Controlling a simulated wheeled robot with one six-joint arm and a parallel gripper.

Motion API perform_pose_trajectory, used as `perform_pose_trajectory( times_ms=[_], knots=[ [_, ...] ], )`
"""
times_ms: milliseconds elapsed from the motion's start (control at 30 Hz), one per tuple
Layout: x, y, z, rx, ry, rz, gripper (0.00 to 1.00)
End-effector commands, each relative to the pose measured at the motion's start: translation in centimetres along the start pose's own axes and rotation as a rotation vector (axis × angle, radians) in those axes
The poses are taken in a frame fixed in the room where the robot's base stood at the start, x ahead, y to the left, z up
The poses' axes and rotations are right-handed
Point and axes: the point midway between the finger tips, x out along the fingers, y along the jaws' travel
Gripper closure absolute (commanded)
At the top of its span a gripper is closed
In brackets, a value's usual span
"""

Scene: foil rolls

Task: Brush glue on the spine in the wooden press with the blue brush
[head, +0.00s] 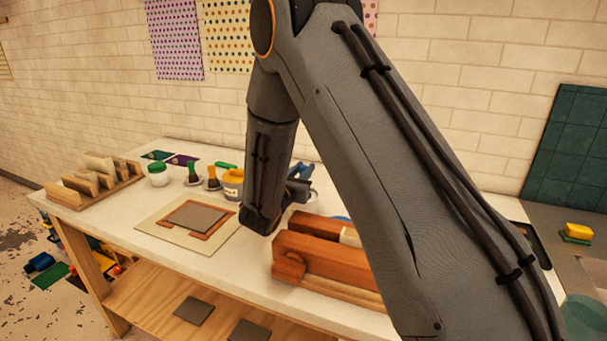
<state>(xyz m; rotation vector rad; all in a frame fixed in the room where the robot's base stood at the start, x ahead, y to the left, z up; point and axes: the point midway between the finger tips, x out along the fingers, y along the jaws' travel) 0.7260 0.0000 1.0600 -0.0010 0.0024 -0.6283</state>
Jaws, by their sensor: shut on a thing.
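The wooden press (330,258) is a reddish-brown clamp lying near the front edge of the white table. A pale block (350,237) shows between its jaws, partly covered by my arm; I cannot make out the spine clearly. My gripper (299,187) is behind the press, small, dark and partly hidden by my own wrist and arm. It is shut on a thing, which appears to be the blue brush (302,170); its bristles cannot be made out. An orange-and-white glue pot (233,184) stands left of my wrist, with a green piece by its top.
Two small bottles, green-topped (193,174) and orange-topped (212,178), and a green-lidded jar (159,175) stand left of the pot. A board with a grey cover (195,217) lies in front. A wooden rack (93,184) fills the table's left end.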

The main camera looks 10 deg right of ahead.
Motion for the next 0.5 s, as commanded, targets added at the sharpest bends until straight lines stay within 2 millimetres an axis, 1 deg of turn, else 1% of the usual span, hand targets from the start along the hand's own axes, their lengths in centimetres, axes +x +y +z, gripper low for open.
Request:
perform_pose_trajectory(
  times_ms=[33, 500],
  knots=[
    [0.0, 0.0, 0.6, 0.001, -0.001, 0.000, 1.00],
    [0.0, 0.0, 4.0, 0.002, -0.002, 0.000, 1.00]
  ],
)
